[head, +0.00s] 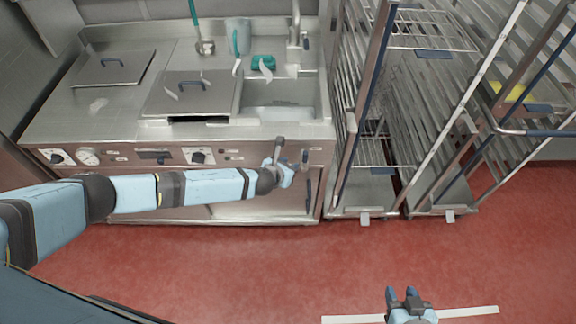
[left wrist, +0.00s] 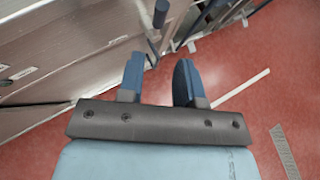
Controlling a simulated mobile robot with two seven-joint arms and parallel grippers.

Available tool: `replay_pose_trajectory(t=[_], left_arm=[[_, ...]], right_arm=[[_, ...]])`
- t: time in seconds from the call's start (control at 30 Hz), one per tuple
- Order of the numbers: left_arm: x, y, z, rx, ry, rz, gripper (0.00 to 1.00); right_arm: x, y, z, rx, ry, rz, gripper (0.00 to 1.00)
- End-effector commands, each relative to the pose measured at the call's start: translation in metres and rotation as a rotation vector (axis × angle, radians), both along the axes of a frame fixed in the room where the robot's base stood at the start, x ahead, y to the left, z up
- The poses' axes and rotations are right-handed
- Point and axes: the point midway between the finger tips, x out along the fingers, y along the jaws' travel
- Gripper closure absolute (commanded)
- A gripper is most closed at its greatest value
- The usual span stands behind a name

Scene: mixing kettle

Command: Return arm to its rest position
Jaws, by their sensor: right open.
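My left arm (head: 185,190) stretches from the left across the front of the steel kettle unit (head: 130,125). My left gripper (head: 287,172) is at the right part of the unit's front panel, beside a grey lever (head: 278,148). In the left wrist view, its two blue fingers (left wrist: 158,72) are apart. A dark rod with a cylindrical end (left wrist: 160,14) shows just beyond and between the fingertips; I cannot tell whether they touch. My right gripper (head: 403,293) is open and empty over the red floor at the bottom of the head view.
Tall steel rack trolleys (head: 375,110) stand right of the unit. On the unit are lids (head: 192,92), a sink basin (head: 280,108), a jug (head: 238,38), a ladle (head: 204,46) and a teal item (head: 263,63). The red floor (head: 270,270) in front is clear.

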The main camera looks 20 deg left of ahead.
Motion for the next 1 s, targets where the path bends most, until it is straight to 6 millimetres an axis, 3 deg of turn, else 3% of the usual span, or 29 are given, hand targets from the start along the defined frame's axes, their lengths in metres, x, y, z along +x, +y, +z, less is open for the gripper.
replay_pose_trajectory(t=[0.63, 0.77, 0.9, 1.0], left_arm=[[-0.007, -0.004, -0.001, -0.027, 0.013, 0.009, 0.67], [-0.038, -0.035, -0.008, -0.213, 0.096, 0.079, 0.67], [-0.095, -0.081, -0.009, -0.605, 0.279, 0.269, 0.67], [-0.132, -0.102, -0.002, -0.912, 0.421, 0.449, 0.67]], right_arm=[[0.001, -0.003, 0.001, -0.011, -0.005, 0.011, 0.57], [0.0, -0.002, 0.0, -0.009, -0.003, 0.01, 0.57], [0.001, 0.0, 0.001, -0.003, -0.003, 0.006, 0.57], [0.001, 0.001, 0.001, 0.002, -0.003, 0.002, 0.57]])
